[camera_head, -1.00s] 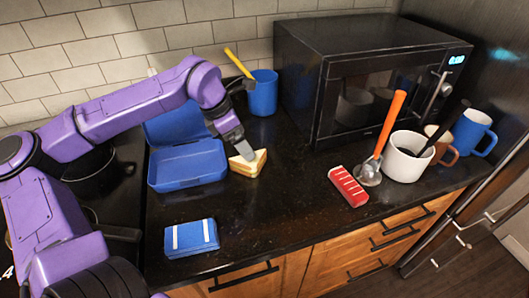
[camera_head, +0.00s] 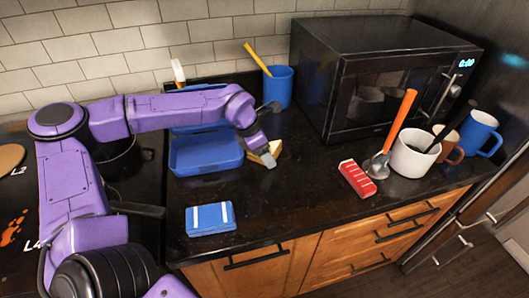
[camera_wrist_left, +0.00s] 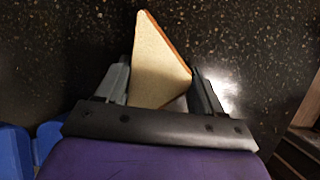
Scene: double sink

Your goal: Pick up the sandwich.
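The sandwich (camera_head: 256,158) is a pale bread wedge on the dark counter, right of the open blue lunchbox (camera_head: 205,168). My left gripper (camera_head: 266,160) is low over it, and its fingers hide part of it. In the left wrist view the sandwich (camera_wrist_left: 158,65) lies between the two fingers of my left gripper (camera_wrist_left: 161,78). Its left side runs close along one finger and its right corner comes near the other. Whether the fingers press on it cannot be made out. My right gripper is in neither view.
A blue striped box (camera_head: 210,218) lies at the front. A blue cup (camera_head: 278,88) and a microwave (camera_head: 385,90) stand behind. The front middle counter is clear.

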